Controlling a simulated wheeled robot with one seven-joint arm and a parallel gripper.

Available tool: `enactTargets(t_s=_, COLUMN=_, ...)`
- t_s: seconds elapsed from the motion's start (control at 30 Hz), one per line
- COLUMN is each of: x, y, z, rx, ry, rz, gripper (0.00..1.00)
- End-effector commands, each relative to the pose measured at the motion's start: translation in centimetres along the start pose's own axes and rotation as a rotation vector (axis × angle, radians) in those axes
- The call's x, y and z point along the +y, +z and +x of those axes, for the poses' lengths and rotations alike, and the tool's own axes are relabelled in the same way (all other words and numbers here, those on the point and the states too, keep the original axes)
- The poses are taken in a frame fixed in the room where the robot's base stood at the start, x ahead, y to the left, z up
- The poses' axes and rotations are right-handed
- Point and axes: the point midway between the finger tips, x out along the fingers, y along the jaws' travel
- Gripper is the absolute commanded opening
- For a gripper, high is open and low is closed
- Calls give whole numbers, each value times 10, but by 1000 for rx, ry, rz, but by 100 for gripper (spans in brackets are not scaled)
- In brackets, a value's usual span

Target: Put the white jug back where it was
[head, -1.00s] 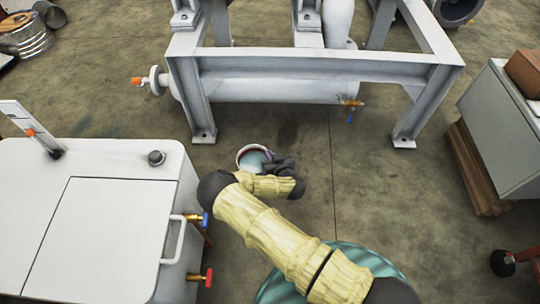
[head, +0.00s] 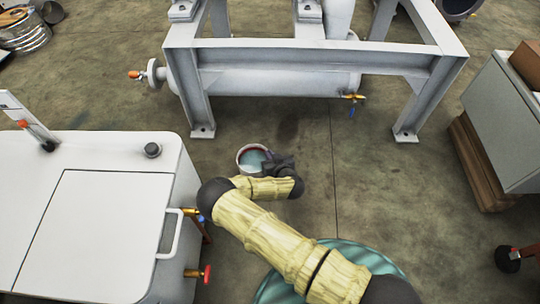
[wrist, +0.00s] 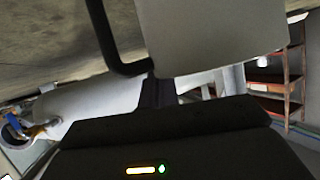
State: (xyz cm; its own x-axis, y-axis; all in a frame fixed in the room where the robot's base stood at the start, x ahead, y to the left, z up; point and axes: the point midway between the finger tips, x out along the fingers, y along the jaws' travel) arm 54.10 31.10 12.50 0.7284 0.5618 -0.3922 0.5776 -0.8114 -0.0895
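The white jug (head: 250,152) shows in the head view from above, its round mouth open and its inside bluish-green. In the wrist view its pale wall (wrist: 210,35) fills the top, with a dark handle (wrist: 107,42) at its left. My gripper (head: 277,163) is at the jug's right side in the head view. In the wrist view my gripper (wrist: 157,92) has its dark fingers together at the lower end of the handle, shut on it. The jug appears held above the floor; its underside is hidden.
A white cabinet (head: 100,235) with a pull handle and red and blue valves stands at the left. A grey metal frame (head: 315,68) with a horizontal tank stands ahead. A grey box (head: 505,125) on wood is at the right. The floor (head: 365,180) between them is clear.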

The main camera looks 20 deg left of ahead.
Motion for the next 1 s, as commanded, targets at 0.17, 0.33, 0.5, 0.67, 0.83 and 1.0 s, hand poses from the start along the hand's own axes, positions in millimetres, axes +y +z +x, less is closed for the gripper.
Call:
enactTargets(t_s=0.17, x=-1, y=1, z=1, rx=0, ry=-1, rz=-1, gripper=12)
enactTargets(t_s=0.33, x=-1, y=1, z=1, rx=0, ry=-2, rz=-1, gripper=24)
enactTargets(t_s=0.5, x=-2, y=1, z=0, rx=0, ry=-2, rz=-1, gripper=24)
enactTargets(t_s=0.67, x=-1, y=-2, z=-6, rx=-1, ry=-1, rz=0, gripper=24)
enactTargets(t_s=0.83, x=-1, y=-4, z=-29, rx=-2, ry=0, rz=1, gripper=24)
enactTargets(t_s=1.0, x=-1, y=-5, z=-59, rx=-3, ry=1, rz=0, gripper=24)
